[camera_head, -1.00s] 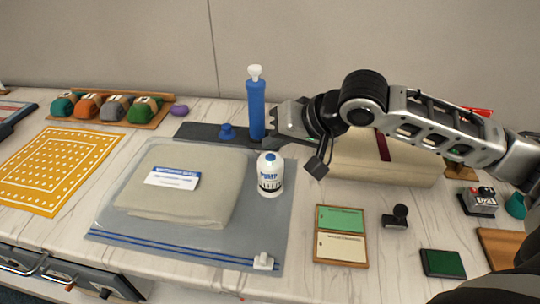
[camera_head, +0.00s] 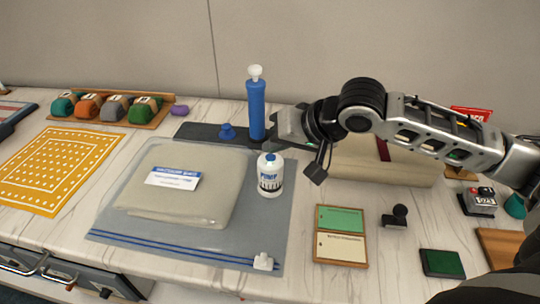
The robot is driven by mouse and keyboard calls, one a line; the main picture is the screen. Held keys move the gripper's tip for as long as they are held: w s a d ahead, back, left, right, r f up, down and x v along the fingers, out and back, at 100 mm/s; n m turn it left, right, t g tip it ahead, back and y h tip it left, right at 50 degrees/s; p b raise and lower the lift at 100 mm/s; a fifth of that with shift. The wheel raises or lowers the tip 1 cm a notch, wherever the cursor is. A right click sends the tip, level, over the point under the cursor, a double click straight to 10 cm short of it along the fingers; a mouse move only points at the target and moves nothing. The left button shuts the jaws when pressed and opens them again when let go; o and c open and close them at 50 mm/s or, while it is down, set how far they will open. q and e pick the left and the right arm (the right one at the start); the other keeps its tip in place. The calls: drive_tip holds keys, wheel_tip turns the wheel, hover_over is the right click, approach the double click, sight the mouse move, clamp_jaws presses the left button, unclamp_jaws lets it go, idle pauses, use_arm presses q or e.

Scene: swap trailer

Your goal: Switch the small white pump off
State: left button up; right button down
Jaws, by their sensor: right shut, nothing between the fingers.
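The small white pump (camera_head: 269,180) stands upright on the right part of the grey vacuum bag (camera_head: 265,222). It has a blue button on top and dark lettering on its front. My right gripper (camera_head: 284,143) is just above and behind the pump, slightly to its right, with its fingers pointing left and down. It is shut and empty. I cannot tell whether it touches the pump's top. My left gripper is not in view.
A tall blue hand pump (camera_head: 256,108) stands on a dark base (camera_head: 195,131) behind the bag. A beige folded cloth (camera_head: 190,203) lies in the bag. A green and cream card board (camera_head: 341,235) and a stamp (camera_head: 397,217) lie at right. A beige box (camera_head: 375,165) stands behind my right wrist.

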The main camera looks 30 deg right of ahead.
sight(275, 161)
drive_tip(key=shift+f, duration=0.45)
idle(0.5)
drive_tip(key=shift+r, duration=0.1)
drive_tip(key=shift+r+p, duration=0.8)
drive_tip(key=shift+p, duration=0.5)
wheel_tip(275, 161, up, 2)
drive_tip(key=p, duration=0.3)
drive_tip(key=shift+r, duration=0.15)
wheel_tip(275, 161, up, 2)
drive_tip(key=shift+r+p, duration=0.2)
drive_tip(key=shift+p, duration=0.7)
drive_tip(key=shift+r+b, duration=0.3)
drive_tip(key=shift+r, duration=0.35)
